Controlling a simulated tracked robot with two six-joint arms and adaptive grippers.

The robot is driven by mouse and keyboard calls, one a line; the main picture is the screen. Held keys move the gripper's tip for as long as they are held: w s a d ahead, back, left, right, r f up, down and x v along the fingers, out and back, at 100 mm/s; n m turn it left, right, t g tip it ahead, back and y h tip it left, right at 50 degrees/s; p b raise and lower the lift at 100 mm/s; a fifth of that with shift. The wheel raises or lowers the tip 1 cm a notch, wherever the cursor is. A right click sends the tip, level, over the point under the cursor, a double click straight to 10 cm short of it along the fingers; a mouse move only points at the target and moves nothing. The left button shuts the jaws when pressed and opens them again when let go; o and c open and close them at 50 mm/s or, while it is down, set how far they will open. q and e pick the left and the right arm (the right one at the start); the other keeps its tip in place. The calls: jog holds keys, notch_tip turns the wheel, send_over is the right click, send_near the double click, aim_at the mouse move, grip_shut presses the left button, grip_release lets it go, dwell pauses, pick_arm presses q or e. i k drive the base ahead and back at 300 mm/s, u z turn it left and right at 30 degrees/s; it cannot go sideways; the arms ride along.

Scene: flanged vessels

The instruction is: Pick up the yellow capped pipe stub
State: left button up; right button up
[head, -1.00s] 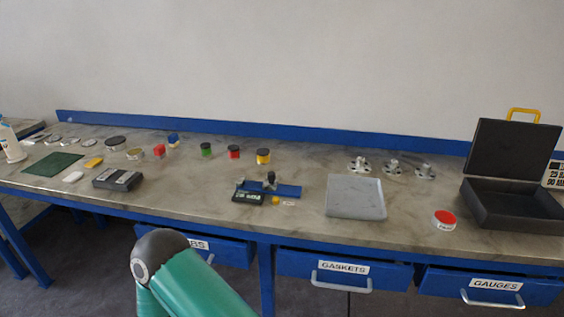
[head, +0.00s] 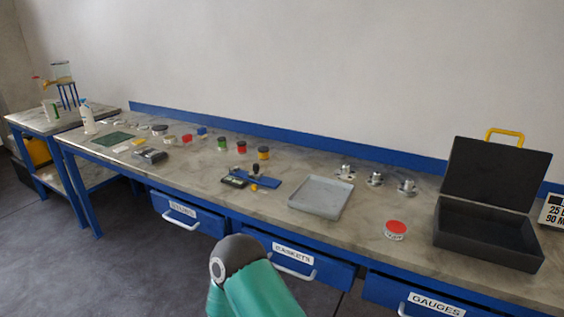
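The yellow capped pipe stub (head: 263,153) stands upright on the long workbench (head: 215,182), a small cylinder with a dark top and a yellow band. It is the rightmost of a short row, beside a red one (head: 241,147) and a green one (head: 222,144). Nothing touches it, and it is clear of the blue back rail. Neither of my grippers shows in the head view. Only a green link of my arm with a dark joint is seen at the bottom, well in front of the bench.
In front of the stub lie a blue fixture (head: 262,183) and a small dark device (head: 234,181). A grey tray (head: 321,197), a red-topped tin (head: 396,229) and an open black case (head: 488,231) are to the right. Drawers, one labelled GASKETS (head: 292,254), line the bench front.

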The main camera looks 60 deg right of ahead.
aim_at(263, 150)
jog(key=k, duration=0.85)
jog(key=z, duration=0.9)
jog(key=i, duration=1)
jog(key=z, duration=0.1)
